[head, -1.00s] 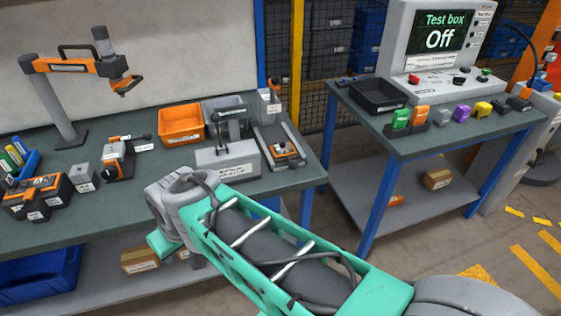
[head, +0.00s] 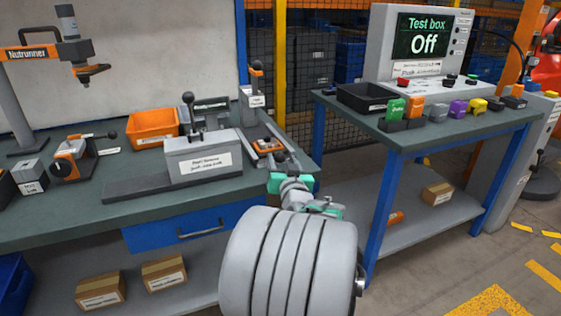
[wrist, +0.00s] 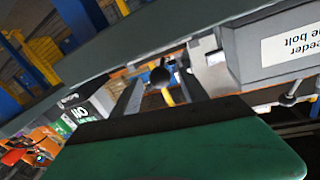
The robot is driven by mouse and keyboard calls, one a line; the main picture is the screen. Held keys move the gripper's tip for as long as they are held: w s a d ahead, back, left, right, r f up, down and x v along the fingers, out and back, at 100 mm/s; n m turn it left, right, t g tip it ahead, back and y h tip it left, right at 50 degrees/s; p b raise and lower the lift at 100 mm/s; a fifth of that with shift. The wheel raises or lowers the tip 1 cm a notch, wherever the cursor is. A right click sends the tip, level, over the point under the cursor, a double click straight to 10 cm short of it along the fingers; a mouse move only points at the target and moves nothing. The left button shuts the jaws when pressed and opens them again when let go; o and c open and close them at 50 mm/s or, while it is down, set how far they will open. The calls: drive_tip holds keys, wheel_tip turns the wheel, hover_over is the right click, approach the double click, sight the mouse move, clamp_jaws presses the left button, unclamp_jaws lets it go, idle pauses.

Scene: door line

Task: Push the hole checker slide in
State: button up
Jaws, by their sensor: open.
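What looks like the hole checker (head: 268,146) stands at the right end of the left bench. It has a narrow grey base, an orange part on it and a tall post at its back. My gripper (head: 290,183) is at the bench's front edge, just in front of the checker's near end; my wrist hides part of this area. In the wrist view, my two dark fingers (wrist: 160,77) are apart, with a black ball knob (wrist: 160,76) showing between them. I cannot tell whether they touch the knob or whether it belongs to the slide.
The grey bolt feeder (head: 203,160) stands left of the checker, its label upside down in the wrist view (wrist: 292,45). An orange bin (head: 152,125) is behind. A second bench (head: 440,140) with the test box (head: 425,50) is to the right, across a gap.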

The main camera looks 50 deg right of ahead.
sight(272, 148)
drive_tip(key=shift+x, duration=1.25)
clamp_jaws()
idle(0.4)
